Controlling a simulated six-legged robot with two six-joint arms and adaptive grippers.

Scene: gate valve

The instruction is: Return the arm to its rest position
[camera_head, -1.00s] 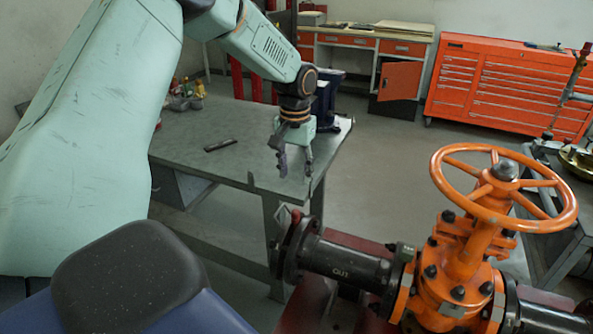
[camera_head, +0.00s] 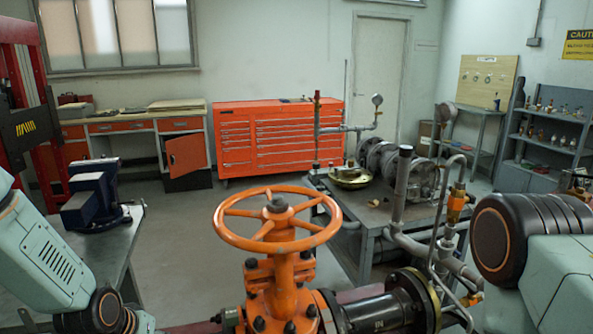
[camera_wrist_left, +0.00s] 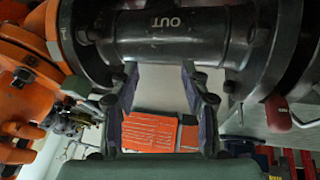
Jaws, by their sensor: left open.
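The black pipe marked OUT (camera_wrist_left: 180,40) crosses the top of the wrist view, beyond the fingertips. My right arm shows at the right of the head view; its gripper is out of view.
A workbench (camera_head: 135,220) with a dark blue vise (camera_head: 97,195) stands beside my left arm. A metal table (camera_head: 345,205) with pipes and gauges is right of the valve. An orange tool cabinet (camera_head: 280,135) stands at the back. Open floor lies between them.

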